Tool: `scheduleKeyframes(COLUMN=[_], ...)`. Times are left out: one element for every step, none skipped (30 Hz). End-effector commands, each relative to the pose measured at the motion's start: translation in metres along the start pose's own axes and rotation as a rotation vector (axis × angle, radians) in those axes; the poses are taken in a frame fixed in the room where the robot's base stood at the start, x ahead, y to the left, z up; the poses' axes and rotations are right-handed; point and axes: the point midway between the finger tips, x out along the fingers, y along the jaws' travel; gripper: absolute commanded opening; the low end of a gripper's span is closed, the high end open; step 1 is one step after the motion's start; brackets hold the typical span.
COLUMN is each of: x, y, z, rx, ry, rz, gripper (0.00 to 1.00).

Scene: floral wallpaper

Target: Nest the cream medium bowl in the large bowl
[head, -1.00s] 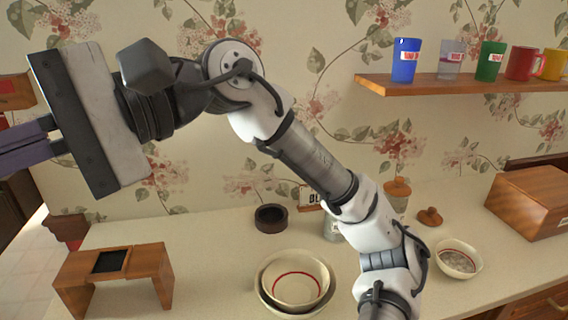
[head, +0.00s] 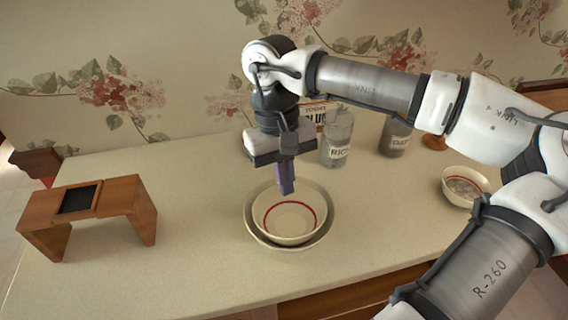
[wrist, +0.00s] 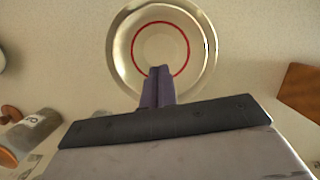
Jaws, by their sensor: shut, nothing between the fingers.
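The cream medium bowl (head: 289,232) with a red ring inside sits within the large bowl (head: 326,220) on the counter; the large bowl's rim shows around it. Both also show in the wrist view, the cream bowl (wrist: 160,28) inside the large bowl (wrist: 121,75), roughly concentric. My gripper (head: 287,191) points down, with its purple fingers shut and empty, over the back part of the bowls. In the wrist view its fingertips (wrist: 159,72) overlap the near edge of the bowls. I cannot tell whether they touch a rim.
A small wooden stand (head: 86,207) with a dark top is on the left. A labelled glass jar (head: 337,139) and another jar (head: 395,137) stand behind the bowls. A smaller bowl (head: 464,185) sits to the right. The front counter is clear.

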Motion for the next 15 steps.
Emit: scheduleKeyframes(x=[0.010, 0.017, 0.026, 0.032, 0.038, 0.046, 0.052, 0.049, 0.050, 0.051, 0.052, 0.054, 0.055, 0.056, 0.057], y=[0.000, 0.000, 0.000, 0.000, -0.001, 0.000, -0.001, 0.000, 0.000, 0.000, 0.000, 0.000, 0.000, 0.000, 0.000], z=[0.001, 0.001, 0.002, 0.001, 0.001, 0.001, 0.001, 0.009, 0.016, 0.020, 0.024, 0.028, 0.030, 0.033, 0.035], rx=[0.000, 0.000, -0.001, -0.001, -0.001, -0.001, -0.002, 0.000, 0.001, 0.001, 0.001, 0.001, 0.001, 0.001, 0.001], ry=[-0.003, -0.002, -0.002, -0.002, -0.002, -0.002, -0.001, 0.000, 0.000, 0.001, 0.000, 0.000, 0.000, 0.001, 0.001], rz=[0.001, -0.001, -0.001, -0.001, -0.002, -0.001, -0.003, -0.001, 0.000, -0.001, -0.001, -0.001, -0.001, -0.001, -0.002], gripper=[0.00, 0.00, 0.00, 0.00, 0.00, 0.00, 0.00, 0.00, 0.00, 0.00, 0.00, 0.00, 0.00, 0.00, 0.00])
